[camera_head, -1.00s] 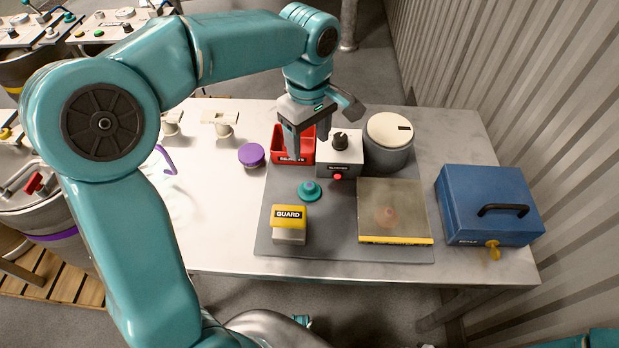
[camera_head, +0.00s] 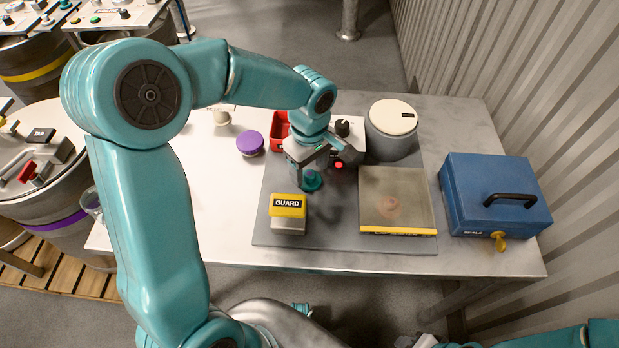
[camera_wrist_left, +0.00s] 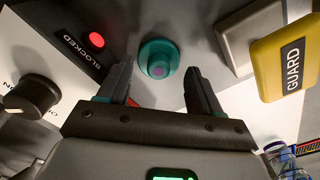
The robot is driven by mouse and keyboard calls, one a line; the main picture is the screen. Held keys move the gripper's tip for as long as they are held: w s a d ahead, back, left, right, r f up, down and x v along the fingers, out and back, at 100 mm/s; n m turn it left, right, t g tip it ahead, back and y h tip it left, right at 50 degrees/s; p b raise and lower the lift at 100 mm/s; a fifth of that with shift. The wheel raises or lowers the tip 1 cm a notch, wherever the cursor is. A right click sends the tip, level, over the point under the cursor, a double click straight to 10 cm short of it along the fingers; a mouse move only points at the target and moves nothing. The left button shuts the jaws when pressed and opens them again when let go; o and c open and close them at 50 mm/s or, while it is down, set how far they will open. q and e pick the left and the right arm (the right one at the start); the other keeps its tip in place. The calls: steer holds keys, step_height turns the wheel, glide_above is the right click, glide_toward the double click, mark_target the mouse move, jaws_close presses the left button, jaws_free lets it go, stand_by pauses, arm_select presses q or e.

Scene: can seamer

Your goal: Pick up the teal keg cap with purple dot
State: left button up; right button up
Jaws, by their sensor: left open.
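The teal keg cap with purple dot (camera_head: 312,181) sits on the grey mat (camera_head: 335,222), partly hidden by my left gripper in the head view. My left gripper (camera_head: 306,184) is open, pointing down over the cap. In the left wrist view its two fingers (camera_wrist_left: 153,82) stand apart, one to each side of the cap, and nothing is held. The cap lies slightly beyond the line of the fingertips there.
The yellow GUARD block (camera_head: 288,214) stands left of the cap. The grey box with black knob and red button (camera_head: 345,136) is behind it, with a red tray (camera_head: 279,130). A clear-covered plate (camera_head: 396,197) lies right. A purple cap (camera_head: 250,143) and blue case (camera_head: 495,195) flank the mat.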

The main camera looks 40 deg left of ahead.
mark_target(312, 181)
arm_select(q)
step_height(312, 181, down, 3)
steer(key=shift+r, duration=0.15)
steer(key=c, duration=0.7)
steer(key=shift+r, duration=0.1)
